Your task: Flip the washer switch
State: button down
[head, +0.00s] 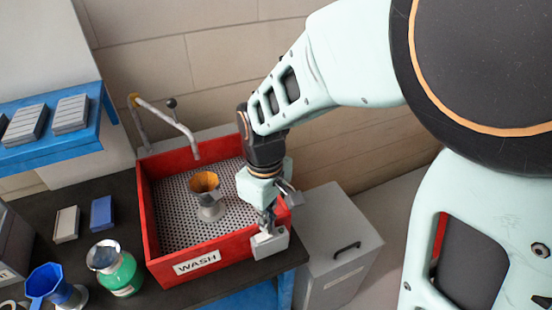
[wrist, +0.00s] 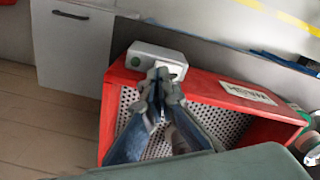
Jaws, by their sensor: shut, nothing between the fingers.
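The washer switch is a small pale grey box (head: 271,243) on the front right corner of the red wash basin (head: 160,262), which carries a "WASH" label. My gripper (head: 268,229) points down with its fingers shut and empty, right at the top of the switch box. In the wrist view, the shut fingertips (wrist: 161,76) overlap the front of the switch box (wrist: 153,53), which has a small green spot on its left. The fingers hide part of the box, so I cannot tell the lever's position or whether they touch it.
A funnel-like part with an orange inside (head: 204,184) stands in the basin, under a curved tap (head: 168,115). A grey cabinet (head: 338,250) stands at the right.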

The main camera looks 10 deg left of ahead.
jog(key=shift+f, duration=0.2)
notch_tip(320, 180, up, 7)
jog(key=p, duration=0.5)
dwell(0.4)
dwell(0.3)
